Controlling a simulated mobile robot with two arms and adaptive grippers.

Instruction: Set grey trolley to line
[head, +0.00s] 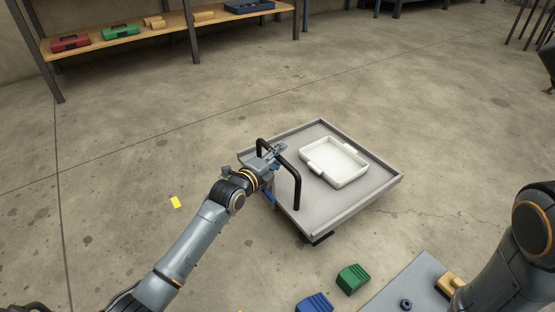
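The grey trolley (335,210) is a low flat platform with a raised rim, standing at an angle on the floor right of centre. Its black upright handle (298,190) rises from the near left edge. A white tray (345,181) sits on the deck. My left gripper (273,154) is at the top bar of the handle and overlaps it. Whether its fingers are closed around the bar is hidden at this angle. My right arm comes in at the lower right, and its gripper is not in view.
Thin dark lines cross the concrete floor, and a yellow mark (176,202) lies left of the trolley. Green (353,279) and blue (314,303) blocks and a grey surface (405,285) are at the near edge. A wooden shelf (160,31) stands at the back. Floor around the trolley's far side is clear.

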